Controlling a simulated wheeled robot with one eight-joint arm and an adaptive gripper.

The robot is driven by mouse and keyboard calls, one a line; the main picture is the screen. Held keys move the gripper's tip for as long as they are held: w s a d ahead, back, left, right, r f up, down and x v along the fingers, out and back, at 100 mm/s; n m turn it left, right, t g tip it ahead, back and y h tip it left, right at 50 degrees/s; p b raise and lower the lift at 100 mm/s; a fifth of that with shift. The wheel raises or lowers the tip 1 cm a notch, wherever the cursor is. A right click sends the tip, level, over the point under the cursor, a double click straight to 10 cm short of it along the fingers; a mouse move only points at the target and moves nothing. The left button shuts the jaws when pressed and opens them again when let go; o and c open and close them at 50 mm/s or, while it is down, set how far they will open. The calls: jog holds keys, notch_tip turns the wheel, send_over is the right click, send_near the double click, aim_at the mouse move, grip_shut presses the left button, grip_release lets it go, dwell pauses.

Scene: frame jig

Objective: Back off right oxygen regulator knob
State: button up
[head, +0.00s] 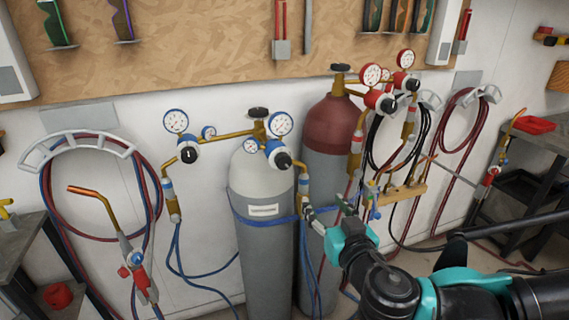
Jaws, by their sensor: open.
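The right oxygen regulator knob (284,160) is black with a blue body behind it, on the right side of the grey oxygen cylinder's (262,265) brass manifold. A blue-rimmed gauge (281,123) sits above it. The left oxygen regulator knob (189,155) is on the other side. My gripper (308,212) is small in the head view, below and to the right of the right knob and apart from it. It looks open and empty. It is close in the picture to the regulator's hose outlet, and I cannot tell their distance in depth.
A red-topped cylinder (330,125) with red-gauged regulators stands just behind to the right. Blue hoses (173,262) hang below the oxygen outlets. A torch rack (400,193) is to the right. A hose hanger (80,143) and torch (135,270) are at left.

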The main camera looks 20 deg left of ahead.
aim_at(285, 164)
jog(key=s+a+r+y, duration=0.2)
jog(key=s+r, duration=0.1)
jog(key=shift+x, duration=8.65)
jog(key=shift+s+a, duration=0.15)
jog(key=shift+a, duration=0.05)
jog(key=shift+n, duration=0.3)
jog(key=c, duration=1.2)
